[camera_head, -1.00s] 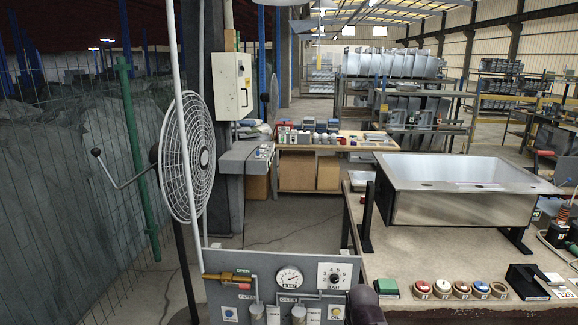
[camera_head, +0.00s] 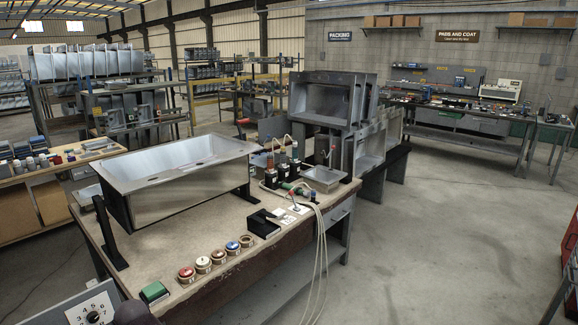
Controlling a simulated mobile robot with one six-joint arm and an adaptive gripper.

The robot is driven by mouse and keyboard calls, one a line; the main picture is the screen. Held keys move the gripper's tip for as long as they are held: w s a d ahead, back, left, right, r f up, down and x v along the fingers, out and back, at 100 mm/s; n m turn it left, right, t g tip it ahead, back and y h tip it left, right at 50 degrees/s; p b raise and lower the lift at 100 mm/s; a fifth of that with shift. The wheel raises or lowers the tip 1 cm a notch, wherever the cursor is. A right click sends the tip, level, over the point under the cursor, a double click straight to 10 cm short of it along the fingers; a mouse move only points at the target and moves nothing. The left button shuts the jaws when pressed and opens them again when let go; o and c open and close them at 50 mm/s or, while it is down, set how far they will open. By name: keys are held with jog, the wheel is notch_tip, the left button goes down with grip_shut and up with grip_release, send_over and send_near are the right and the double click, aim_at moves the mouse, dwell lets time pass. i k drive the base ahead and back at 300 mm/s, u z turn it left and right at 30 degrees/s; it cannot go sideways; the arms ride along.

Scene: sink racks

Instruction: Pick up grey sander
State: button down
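I cannot make out a grey sander for certain in this view. Several upright hand tools with dark bodies and coloured parts (camera_head: 271,172) stand at the right end of the near workbench (camera_head: 200,238), with pale hoses hanging over its edge. They are too small to tell apart. Small tools on the far bench (camera_head: 450,107) are also too small to identify. My gripper is not in view.
A large steel sink (camera_head: 190,195) rests on black supports on the near bench. Several coloured round discs (camera_head: 204,264) and a green block (camera_head: 154,292) lie along its front edge. More sinks (camera_head: 330,98) stand behind it. The floor (camera_head: 430,240) at right is open.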

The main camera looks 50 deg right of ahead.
aim_at(283, 166)
jog(key=z, duration=1.5)
jog(key=k, duration=0.9)
jog(key=i, duration=0.85)
